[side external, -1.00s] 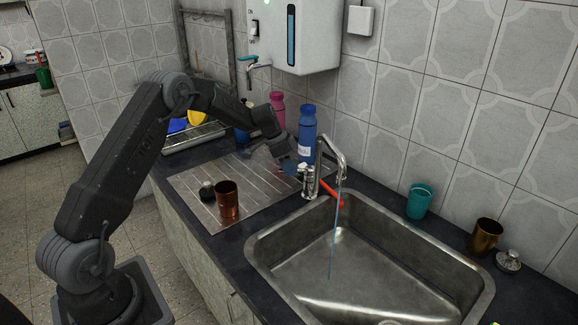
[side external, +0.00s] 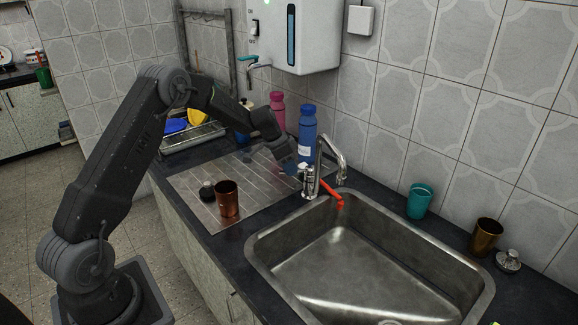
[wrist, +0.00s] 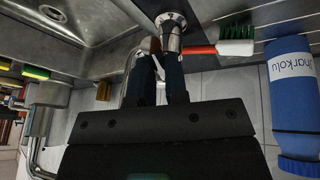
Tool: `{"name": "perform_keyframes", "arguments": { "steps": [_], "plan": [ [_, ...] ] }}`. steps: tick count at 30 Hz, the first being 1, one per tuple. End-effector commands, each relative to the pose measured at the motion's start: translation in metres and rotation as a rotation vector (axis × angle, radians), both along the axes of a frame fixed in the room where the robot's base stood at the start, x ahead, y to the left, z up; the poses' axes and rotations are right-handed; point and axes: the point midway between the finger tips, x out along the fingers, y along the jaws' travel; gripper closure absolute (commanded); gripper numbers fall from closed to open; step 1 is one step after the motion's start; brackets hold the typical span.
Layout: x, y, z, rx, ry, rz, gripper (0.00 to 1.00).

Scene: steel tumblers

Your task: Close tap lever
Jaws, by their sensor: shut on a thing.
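The chrome tap (side external: 318,165) stands at the back left corner of the sink, its curved spout over the basin. No water stream shows from it. Its body also shows in the wrist view (wrist: 172,38). My gripper (side external: 298,170) is at the left side of the tap body, near its top. In the wrist view the two dark fingers of my gripper (wrist: 158,75) are close together beside the tap body. They are shut on the tap lever, which is mostly hidden by the fingers.
The steel sink (side external: 262,252) lies right of the tap. A blue bottle (side external: 308,125) and a pink bottle (side external: 277,110) stand behind my gripper. A red-handled brush (wrist: 236,42) lies by the tap. A copper tumbler (side external: 227,199) stands on the drainboard (side external: 190,184).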

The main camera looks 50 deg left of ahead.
Motion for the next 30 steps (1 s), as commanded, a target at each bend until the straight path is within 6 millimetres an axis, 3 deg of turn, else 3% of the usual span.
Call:
{"name": "perform_keyframes", "arguments": {
  "steps": [8,9,17,25,30],
  "plan": [
    [-0.002,-0.006,0.001,-0.001,-0.003,0.093,1.0],
    [-0.002,-0.006,0.001,-0.001,-0.003,0.092,0.85],
    [-0.002,-0.006,0.001,-0.001,-0.002,0.09,0.6],
    [-0.002,-0.005,0.002,-0.001,-0.002,0.09,0.6],
    [-0.007,0.0,0.019,0.001,-0.006,0.091,0.6]
  ]
}}
